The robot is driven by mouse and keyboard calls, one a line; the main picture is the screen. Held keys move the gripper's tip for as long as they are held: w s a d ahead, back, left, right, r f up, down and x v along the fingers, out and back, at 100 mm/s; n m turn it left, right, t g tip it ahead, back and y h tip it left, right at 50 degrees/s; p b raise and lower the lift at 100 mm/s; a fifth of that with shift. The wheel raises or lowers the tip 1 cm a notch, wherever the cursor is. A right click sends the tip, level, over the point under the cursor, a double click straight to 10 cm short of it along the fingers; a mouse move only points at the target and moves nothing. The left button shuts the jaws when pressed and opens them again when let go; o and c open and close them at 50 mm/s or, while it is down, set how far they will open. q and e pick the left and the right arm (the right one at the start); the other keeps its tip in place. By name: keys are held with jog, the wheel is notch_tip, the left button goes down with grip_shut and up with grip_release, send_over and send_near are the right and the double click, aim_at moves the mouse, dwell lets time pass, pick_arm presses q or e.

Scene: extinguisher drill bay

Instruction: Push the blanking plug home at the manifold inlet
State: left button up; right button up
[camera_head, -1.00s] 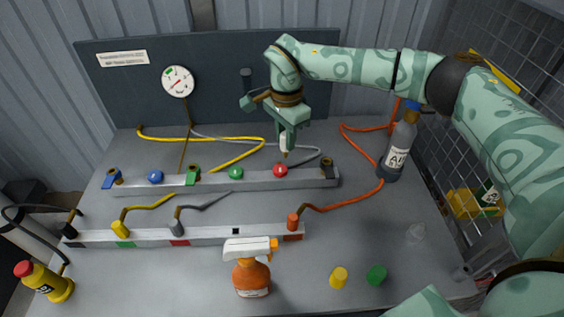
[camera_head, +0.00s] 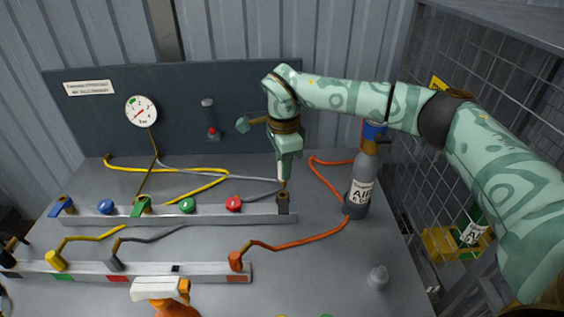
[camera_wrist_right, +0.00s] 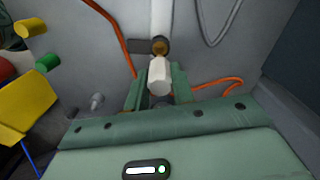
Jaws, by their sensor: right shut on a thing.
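My right gripper (camera_head: 284,177) points down at the right end of the rear manifold rail (camera_head: 200,216). It is shut on a pale, faceted blanking plug (camera_wrist_right: 160,76), which shows between the green fingers in the right wrist view. The brass-ringed inlet (camera_head: 283,194) sits on the dark block at the rail's right end, just under the fingertips. The inlet's brass ring (camera_wrist_right: 160,46) shows just beyond the plug in the wrist view. The fingers hide most of the plug in the head view. I cannot tell whether the plug touches the inlet. My left gripper is out of view.
A grey air bottle (camera_head: 361,187) stands right of the inlet, with an orange hose (camera_head: 322,178) close by. A red knob (camera_head: 234,204) sits left on the rail. A small clear-grey fitting (camera_head: 377,279) stands on open bench. A wire cage (camera_head: 470,140) borders the right.

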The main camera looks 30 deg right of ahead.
jog(key=shift+f+b, duration=0.35)
jog(key=shift+f, duration=0.3)
jog(key=shift+w+a, duration=0.1)
jog(key=shift+r, duration=0.15)
jog(key=shift+f+p, duration=0.2)
jog(key=shift+p, duration=0.2)
jog(key=shift+p, duration=0.4)
jog(key=shift+f, duration=0.15)
dwell(0.3)
jog(key=shift+f+b, duration=0.35)
jog(key=shift+f, duration=0.8)
